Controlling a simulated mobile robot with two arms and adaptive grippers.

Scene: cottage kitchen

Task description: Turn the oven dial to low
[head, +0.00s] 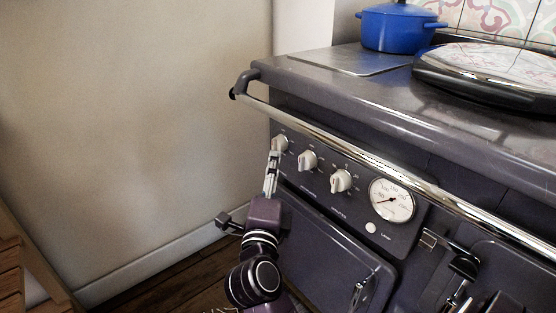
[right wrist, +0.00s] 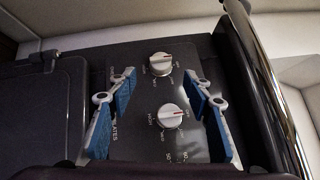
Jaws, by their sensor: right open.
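The dark oven's front panel carries a row of white dials: a left dial (head: 280,143), a middle dial (head: 307,160) and a right dial (head: 341,181). My right gripper (head: 273,160) is open and overlaps the left dial in the head view. In the right wrist view its blue-padded fingers (right wrist: 158,68) stand apart, with the left dial (right wrist: 160,64) between their tips and the middle dial (right wrist: 170,116) nearer the camera. Both dials there show a red mark on the right side. My left gripper is not in view.
A chrome rail (head: 350,152) runs along the front above the dials. A round gauge (head: 392,199) sits right of them and an oven door (head: 335,235) below. A blue pot (head: 397,28) stands on top. The wall (head: 130,120) lies left, with open floor before it.

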